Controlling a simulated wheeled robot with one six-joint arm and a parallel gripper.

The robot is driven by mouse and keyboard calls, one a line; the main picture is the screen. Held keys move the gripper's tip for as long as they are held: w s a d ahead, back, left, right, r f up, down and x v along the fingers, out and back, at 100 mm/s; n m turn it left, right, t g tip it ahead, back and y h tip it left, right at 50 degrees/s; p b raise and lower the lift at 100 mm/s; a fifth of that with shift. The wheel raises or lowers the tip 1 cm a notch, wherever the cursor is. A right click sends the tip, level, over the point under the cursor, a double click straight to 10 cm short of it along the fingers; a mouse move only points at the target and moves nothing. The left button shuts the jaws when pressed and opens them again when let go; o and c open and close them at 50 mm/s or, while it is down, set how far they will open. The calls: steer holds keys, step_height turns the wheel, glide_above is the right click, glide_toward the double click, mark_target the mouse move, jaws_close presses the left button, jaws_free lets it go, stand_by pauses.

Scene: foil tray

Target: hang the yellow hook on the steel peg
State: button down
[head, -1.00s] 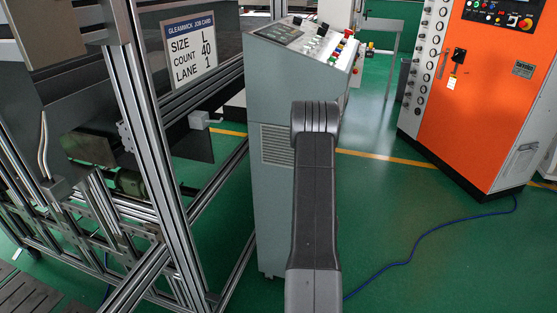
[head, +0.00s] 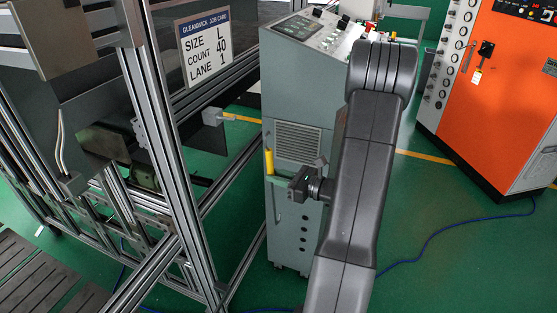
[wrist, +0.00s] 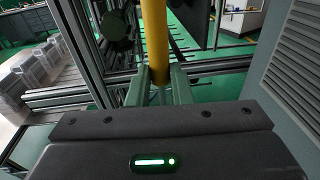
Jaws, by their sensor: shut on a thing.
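The yellow hook (head: 269,161) shows in the head view as a short upright yellow piece at the tip of my gripper (head: 274,179). In the wrist view the yellow hook (wrist: 155,38) is a thick upright bar between the two greenish fingers of my gripper (wrist: 158,82), which are shut on it. Its upper end runs out of the wrist view, so its curve does not show. I cannot clearly make out the steel peg. A small grey block with a short pale rod (head: 215,117) sits on the frame, left of and above the hook, apart from it.
An aluminium-profile frame (head: 165,130) with a job card (head: 203,48) stands left of my gripper. A grey control cabinet (head: 292,95) is close behind my gripper. An orange cabinet (head: 497,100) stands at right, with a blue cable (head: 430,238) on the green floor.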

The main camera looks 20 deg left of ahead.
steer(key=w+a+r+t, duration=0.1)
steer(key=a+r, duration=0.3)
steer(key=a, duration=0.4)
steer(key=shift+w+m+y+p, duration=0.3)
steer(key=shift+w+p, duration=0.05)
steer(key=shift+w, duration=0.15)
steer(key=shift+a, duration=0.15)
steer(key=shift+b, duration=0.35)
stand_by(1.6)
steer(key=shift+s+b+x, duration=0.2)
steer(key=shift+x, duration=1.1)
steer(key=shift+s+b+x, duration=0.15)
steer(key=shift+b+x, duration=0.05)
steer(key=shift+x, duration=1.1)
stand_by(0.5)
